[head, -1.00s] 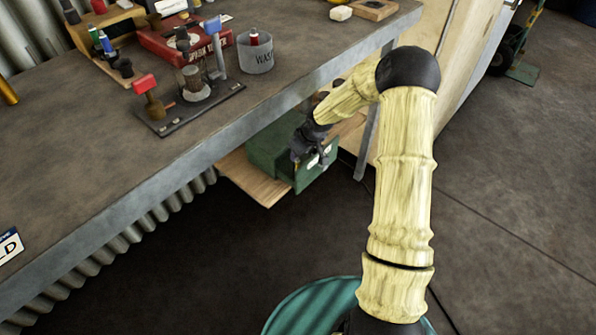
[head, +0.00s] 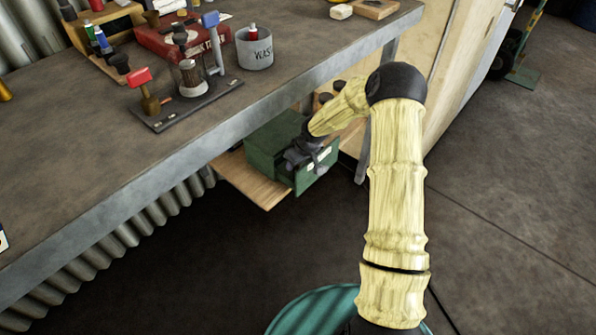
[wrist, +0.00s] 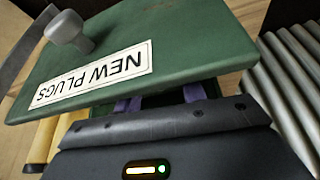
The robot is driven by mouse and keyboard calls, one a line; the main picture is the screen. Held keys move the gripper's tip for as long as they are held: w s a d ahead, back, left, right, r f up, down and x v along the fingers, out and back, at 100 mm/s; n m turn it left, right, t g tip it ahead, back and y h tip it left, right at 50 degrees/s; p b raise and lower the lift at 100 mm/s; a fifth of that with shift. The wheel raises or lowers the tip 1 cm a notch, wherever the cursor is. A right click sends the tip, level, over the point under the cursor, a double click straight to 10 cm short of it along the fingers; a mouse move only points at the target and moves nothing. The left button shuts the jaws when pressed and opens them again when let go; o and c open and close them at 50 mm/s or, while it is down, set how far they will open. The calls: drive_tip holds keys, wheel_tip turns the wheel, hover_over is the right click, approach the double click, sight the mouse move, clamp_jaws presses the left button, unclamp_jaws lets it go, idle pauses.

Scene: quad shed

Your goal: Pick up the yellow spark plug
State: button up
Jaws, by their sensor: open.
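A green drawer front (head: 316,172) with a white label is pulled out from a green cabinet (head: 273,142) under the bench. In the wrist view the drawer front (wrist: 140,60) fills the upper middle, with a "NEW PLUGS" label (wrist: 95,75) and a grey knob (wrist: 68,30). My gripper (head: 300,158) is over the drawer opening, open. In the wrist view, two purple finger parts of my gripper (wrist: 160,98) show apart, just behind the drawer front's edge; their tips are hidden. A yellow piece (wrist: 45,140) shows at the lower left; I cannot tell what it is. I cannot make out the yellow spark plug.
The workbench (head: 90,165) overhangs the cabinet, its front edge close above my arm. The cabinet stands on a wooden shelf (head: 250,185). On the bench are a tool stand (head: 185,105), a "WASH" can (head: 255,50) and a red box (head: 165,40). The floor at right is open.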

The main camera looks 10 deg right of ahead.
clamp_jaws()
drive_tip(key=shift+r, duration=0.2)
idle(0.3)
wheel_tip(320, 180, up, 3)
drive_tip(key=p, duration=0.3)
drive_tip(key=shift+r+p, duration=0.1)
drive_tip(key=shift+p, duration=0.3)
drive_tip(key=s+a+b, duration=0.9)
drive_tip(key=s+a, duration=0.1)
drive_tip(key=a, duration=0.4)
drive_tip(key=shift+s+a, duration=0.3)
